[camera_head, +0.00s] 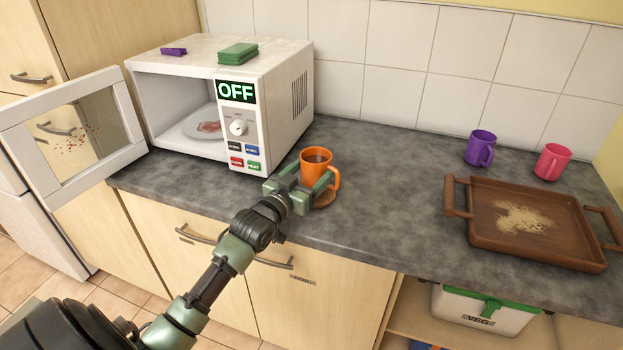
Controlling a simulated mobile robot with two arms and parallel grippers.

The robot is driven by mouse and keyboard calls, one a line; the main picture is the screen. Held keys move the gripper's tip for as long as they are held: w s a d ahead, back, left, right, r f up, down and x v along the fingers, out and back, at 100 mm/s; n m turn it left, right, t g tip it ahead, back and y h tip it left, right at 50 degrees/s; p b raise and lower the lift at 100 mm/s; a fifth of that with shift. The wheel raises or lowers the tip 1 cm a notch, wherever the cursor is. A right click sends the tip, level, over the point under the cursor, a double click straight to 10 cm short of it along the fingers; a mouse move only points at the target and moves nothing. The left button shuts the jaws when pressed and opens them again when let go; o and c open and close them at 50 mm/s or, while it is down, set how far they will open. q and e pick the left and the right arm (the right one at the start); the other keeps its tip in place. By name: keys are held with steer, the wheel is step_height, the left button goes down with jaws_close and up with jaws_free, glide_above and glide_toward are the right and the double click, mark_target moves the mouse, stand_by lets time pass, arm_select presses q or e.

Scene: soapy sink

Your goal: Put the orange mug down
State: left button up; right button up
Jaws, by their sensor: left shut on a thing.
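The orange mug (316,162) is upright with dark liquid inside, in front of the microwave's right corner. My left gripper (303,186) comes in from the front left and is shut on the mug, its fingers around the mug's lower body. My right gripper is not in view.
The open microwave (290,112), marked OFF, has its door (132,150) swung out left. A brown tray (480,236) with crumbs, a purple mug (479,149) and a pink mug (551,162) stand at right. The grey counter (390,180) between is clear.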

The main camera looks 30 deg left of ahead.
arm_select(q)
steer(key=shift+f, duration=1.05)
steer(key=o, duration=2)
steer(key=shift+f, duration=0.2)
steer(key=shift+s+r, duration=0.1)
steer(key=shift+s, duration=0.05)
steer(key=s, duration=0.4)
steer(key=s+b, duration=0.1)
steer(key=s, duration=0.6)
steer(key=shift+s+d, duration=0.25)
steer(key=shift+s, duration=0.15)
